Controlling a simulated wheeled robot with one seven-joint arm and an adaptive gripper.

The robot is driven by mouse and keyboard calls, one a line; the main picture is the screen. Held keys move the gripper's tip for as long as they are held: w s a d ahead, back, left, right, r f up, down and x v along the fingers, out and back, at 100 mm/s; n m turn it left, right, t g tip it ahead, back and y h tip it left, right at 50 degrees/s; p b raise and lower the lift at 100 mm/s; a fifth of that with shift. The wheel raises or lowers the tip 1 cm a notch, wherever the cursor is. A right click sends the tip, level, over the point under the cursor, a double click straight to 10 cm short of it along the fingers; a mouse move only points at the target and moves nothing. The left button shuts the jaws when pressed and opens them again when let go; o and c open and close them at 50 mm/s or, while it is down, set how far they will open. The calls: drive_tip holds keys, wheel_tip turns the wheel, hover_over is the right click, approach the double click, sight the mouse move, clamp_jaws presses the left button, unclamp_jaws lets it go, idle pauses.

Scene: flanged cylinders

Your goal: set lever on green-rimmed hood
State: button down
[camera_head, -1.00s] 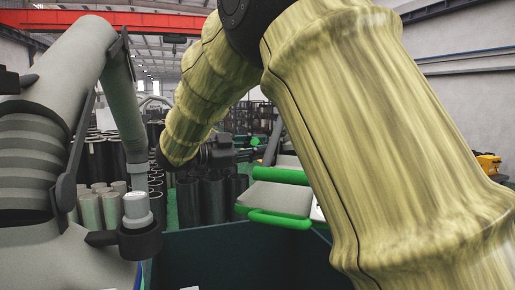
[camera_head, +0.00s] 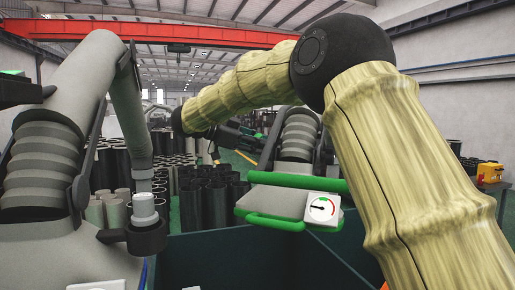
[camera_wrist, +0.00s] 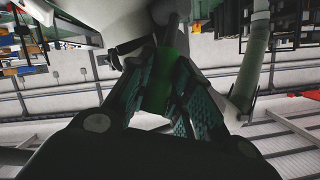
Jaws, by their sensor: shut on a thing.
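The grey hood (camera_head: 272,203) with a green rim is right of centre in the head view. A white gauge (camera_head: 322,208) with a dark needle sits at its right end. My gripper (camera_head: 259,136) is small and dark behind and above the hood, beside a grey ribbed machine. In the wrist view, my gripper (camera_wrist: 163,75) is shut on a green lever piece (camera_wrist: 157,92) between its two dark, textured fingers. A dark rod (camera_wrist: 172,38) shows beyond the fingertips. Whether the lever is attached to the machine, I cannot tell.
A large grey machine arm (camera_head: 47,150) with a pale cylinder (camera_head: 144,208) in its dark holder is at left. Several black cylinders (camera_head: 205,205) stand behind the dark green bin wall (camera_head: 200,262).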

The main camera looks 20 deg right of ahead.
drive_tip(key=shift+w+d+r+y, duration=0.15)
drive_tip(key=shift+d+y, duration=0.15)
drive_tip(key=shift+d, duration=0.15)
drive_tip(key=c, duration=1.3)
unclamp_jaws()
drive_tip(key=shift+a, duration=0.1)
drive_tip(key=v, duration=1.2)
drive_tip(key=shift+w+r, duration=0.1)
drive_tip(key=shift+w, duration=0.05)
drive_tip(key=shift+c, duration=0.2)
